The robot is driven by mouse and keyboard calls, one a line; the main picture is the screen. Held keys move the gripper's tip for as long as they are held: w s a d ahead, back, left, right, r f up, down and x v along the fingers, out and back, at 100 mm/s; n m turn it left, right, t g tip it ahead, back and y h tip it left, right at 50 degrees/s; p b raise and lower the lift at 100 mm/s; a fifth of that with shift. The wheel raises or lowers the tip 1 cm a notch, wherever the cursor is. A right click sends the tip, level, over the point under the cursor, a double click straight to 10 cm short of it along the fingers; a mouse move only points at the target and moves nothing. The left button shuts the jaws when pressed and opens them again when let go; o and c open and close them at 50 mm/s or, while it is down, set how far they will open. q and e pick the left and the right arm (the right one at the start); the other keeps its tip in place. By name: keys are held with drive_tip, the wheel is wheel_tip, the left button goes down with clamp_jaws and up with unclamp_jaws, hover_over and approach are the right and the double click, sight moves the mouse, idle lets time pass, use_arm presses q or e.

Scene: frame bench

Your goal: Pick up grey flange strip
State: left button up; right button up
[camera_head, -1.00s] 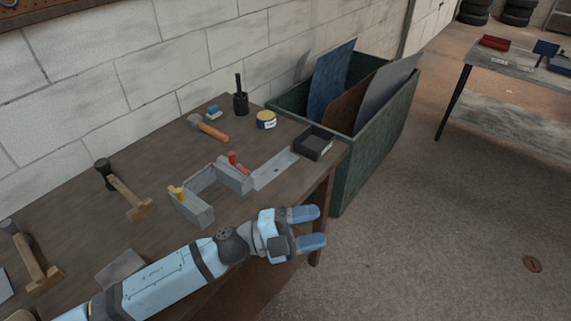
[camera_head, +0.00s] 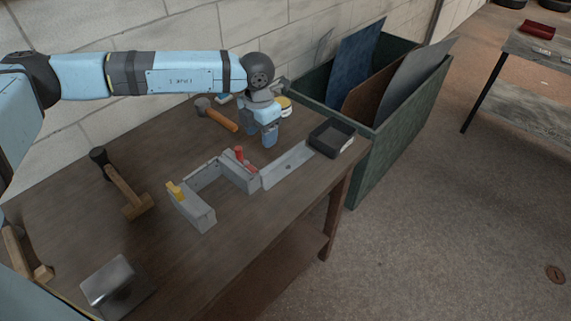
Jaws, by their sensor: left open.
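The grey flange strip (camera_head: 288,166) is a flat light-grey bar with a small dark hole. It lies on the wooden bench between the red-handled end of a grey U-shaped fixture (camera_head: 198,211) and a black tray (camera_head: 332,138). Its near-left end adjoins the fixture; I cannot tell whether they touch. My left gripper (camera_head: 268,138) points down, open and empty, just behind the strip in the picture. Its height above the bench is hard to tell. My right gripper is not in view.
A yellow clamp (camera_head: 175,190) and a red clamp (camera_head: 241,156) sit on the fixture. An orange-handled hammer (camera_head: 220,118), a mallet (camera_head: 127,192) and a metal plate (camera_head: 117,284) lie on the bench. A green bin (camera_head: 392,150) with upright panels stands beyond its right end. The front middle is clear.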

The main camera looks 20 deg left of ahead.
use_arm(q)
drive_tip(key=p, duration=0.1)
hover_over(265, 171)
wheel_tip(265, 171, down, 8)
drive_tip(key=shift+s+a+r, duration=0.1)
wheel_tip(265, 171, down, 5)
drive_tip(key=shift+r+p, duration=0.1)
drive_tip(key=shift+p, duration=0.8)
drive_tip(key=shift+f, duration=0.45)
drive_tip(key=shift+c, duration=0.4)
clamp_jaws()
